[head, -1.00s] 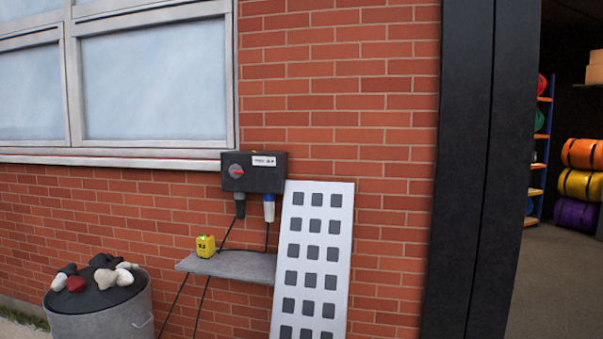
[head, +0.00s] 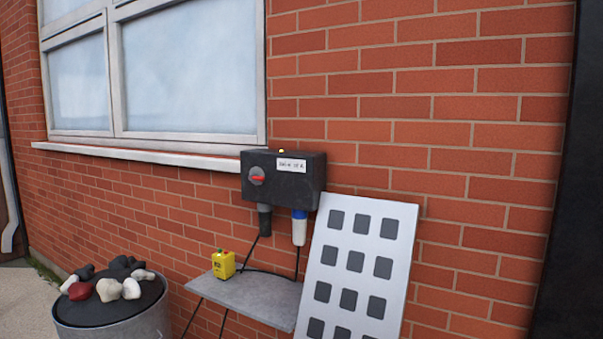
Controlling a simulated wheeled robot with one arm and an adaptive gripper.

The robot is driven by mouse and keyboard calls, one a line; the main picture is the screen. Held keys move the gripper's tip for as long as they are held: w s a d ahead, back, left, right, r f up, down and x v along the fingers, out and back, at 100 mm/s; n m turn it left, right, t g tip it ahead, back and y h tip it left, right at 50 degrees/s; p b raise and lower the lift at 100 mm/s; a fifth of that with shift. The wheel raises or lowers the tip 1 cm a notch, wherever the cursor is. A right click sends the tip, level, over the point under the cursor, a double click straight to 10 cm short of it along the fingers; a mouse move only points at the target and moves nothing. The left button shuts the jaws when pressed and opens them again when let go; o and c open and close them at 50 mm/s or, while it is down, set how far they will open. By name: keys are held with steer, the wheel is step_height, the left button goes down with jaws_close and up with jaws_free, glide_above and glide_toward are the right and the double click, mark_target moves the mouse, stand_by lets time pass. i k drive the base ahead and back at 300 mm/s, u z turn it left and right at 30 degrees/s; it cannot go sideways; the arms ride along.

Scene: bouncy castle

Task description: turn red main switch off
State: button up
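The red main switch (head: 257,179) is a red handle on a grey round plate, on the left part of the front of a dark box (head: 305,185). The box is fixed to the brick wall just below the window sill. The red handle lies roughly horizontal. A white label (head: 291,165) sits at the upper right of the box front; its print is too small to read surely. A grey plug (head: 264,220) and a blue and white plug (head: 300,228) hang under the box with dark cables. My gripper is not in view.
A grey shelf (head: 250,300) below the box carries a yellow box (head: 223,264). A white panel with dark squares (head: 398,235) leans on the wall at right. A bin (head: 140,327) topped with stones (head: 108,289) stands at left. A dark post (head: 570,230) is at far right.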

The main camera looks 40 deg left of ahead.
mark_target(254, 176)
steer(key=u, duration=0.05)
steer(key=i, duration=2.15)
steer(key=u, duration=4.3)
